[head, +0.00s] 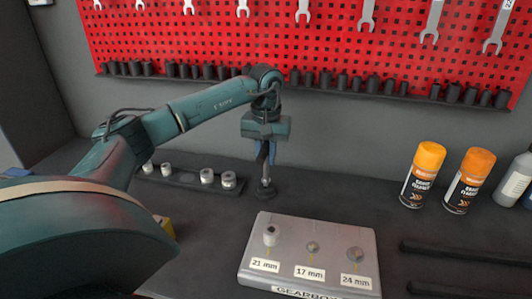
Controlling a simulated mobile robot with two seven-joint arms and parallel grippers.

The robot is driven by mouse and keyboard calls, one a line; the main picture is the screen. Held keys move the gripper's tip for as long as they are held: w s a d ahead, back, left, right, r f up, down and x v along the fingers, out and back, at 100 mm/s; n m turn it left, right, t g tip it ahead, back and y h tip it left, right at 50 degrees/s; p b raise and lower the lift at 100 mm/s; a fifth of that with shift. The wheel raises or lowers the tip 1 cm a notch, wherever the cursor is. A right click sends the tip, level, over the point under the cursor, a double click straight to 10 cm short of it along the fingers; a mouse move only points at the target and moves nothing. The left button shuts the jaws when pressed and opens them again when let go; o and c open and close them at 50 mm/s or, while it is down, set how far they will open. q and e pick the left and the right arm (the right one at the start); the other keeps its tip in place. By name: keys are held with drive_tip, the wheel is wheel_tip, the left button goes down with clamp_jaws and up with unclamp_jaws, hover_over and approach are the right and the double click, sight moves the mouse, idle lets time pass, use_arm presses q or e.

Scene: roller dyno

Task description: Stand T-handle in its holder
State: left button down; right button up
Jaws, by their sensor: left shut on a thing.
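My left gripper (265,158) points down above the dark bench, shut on the T-handle. Only a short part of the T-handle (265,178) shows below the fingers; its upper part is hidden by them. The T-handle looks upright. Its lower end meets a small dark round holder (265,193) on the bench; I cannot tell whether it is seated in it or just above it. My right gripper is not in view.
The grey gearbox block (288,226) stands in front, with a socket at its 21 mm spot. A dark rail (190,181) with several pale sockets lies left of the holder. Spray cans (422,175) stand right. Dark bars (460,252) lie front right. A red tool board (330,45) is behind.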

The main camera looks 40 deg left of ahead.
sight(266, 144)
use_arm(q)
drive_tip(key=shift+f+b, duration=0.45)
drive_tip(key=shift+f, duration=0.35)
drive_tip(key=c, duration=1.2)
unclamp_jaws()
drive_tip(key=shift+c, duration=0.2)
drive_tip(key=shift+o, duration=0.5)
drive_tip(key=o, duration=1.1)
drive_tip(key=shift+o, duration=0.2)
drive_tip(key=shift+r, duration=0.1)
drive_tip(key=shift+r+p, duration=2.95)
drive_tip(key=shift+r, duration=0.5)
drive_tip(key=shift+s+f, duration=0.1)
